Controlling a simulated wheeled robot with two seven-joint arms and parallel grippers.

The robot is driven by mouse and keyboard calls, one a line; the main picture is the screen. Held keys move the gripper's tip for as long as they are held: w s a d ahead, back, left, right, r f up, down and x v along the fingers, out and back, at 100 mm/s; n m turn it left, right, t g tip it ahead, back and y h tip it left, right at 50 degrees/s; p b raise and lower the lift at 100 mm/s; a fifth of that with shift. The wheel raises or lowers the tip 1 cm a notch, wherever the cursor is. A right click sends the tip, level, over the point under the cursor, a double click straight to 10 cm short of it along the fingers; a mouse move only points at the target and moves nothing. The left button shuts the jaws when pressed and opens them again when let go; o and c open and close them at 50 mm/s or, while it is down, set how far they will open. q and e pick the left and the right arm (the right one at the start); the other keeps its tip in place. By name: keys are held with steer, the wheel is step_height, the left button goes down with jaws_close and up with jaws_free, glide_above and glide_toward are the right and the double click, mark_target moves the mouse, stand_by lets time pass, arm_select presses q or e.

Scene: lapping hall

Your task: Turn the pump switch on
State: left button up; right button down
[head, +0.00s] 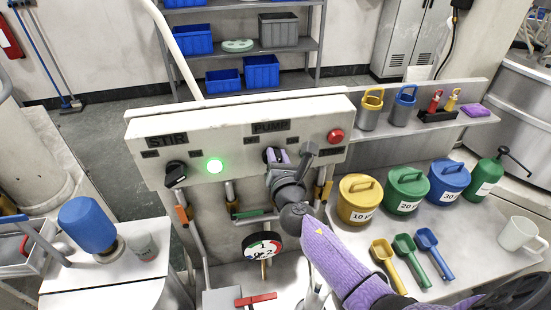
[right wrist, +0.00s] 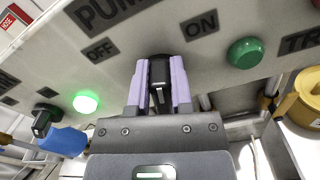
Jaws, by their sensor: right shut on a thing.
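The pump switch is a black knob (right wrist: 158,80) under the PUMP label (head: 271,127), between the OFF and ON plates in the right wrist view. My right gripper (head: 277,156) has its purple fingers on both sides of the knob and is shut on it; it also shows in the right wrist view (right wrist: 159,88). The knob stands roughly upright in that view, with a white mark near its lower end. A dull green lamp (right wrist: 245,52) to its right looks unlit. In the head view my right gripper mostly hides the knob. My left gripper is not in view.
The STIR knob (head: 176,173) and its lit green lamp (head: 215,166) are to the left on the same panel. A red button (head: 335,135) is at the right. Below are pipes and a gauge (head: 262,246).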

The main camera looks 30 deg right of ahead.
steer(key=m, duration=0.1)
steer(key=m+b, duration=0.1)
steer(key=m, duration=0.2)
steer(key=shift+s+d+f+b, duration=0.1)
steer(key=shift+d+f+b, duration=0.2)
steer(key=shift+d, duration=0.05)
steer(key=shift+d+f+m+b, duration=0.15)
steer(key=shift+m+b, duration=0.15)
steer(key=shift+m, duration=0.75)
steer(key=shift+d+f+m+b, duration=0.1)
steer(key=shift+m+b, duration=0.2)
steer(key=shift+m, duration=0.75)
steer(key=shift+s, duration=0.1)
steer(key=c, duration=0.5)
jaws_free()
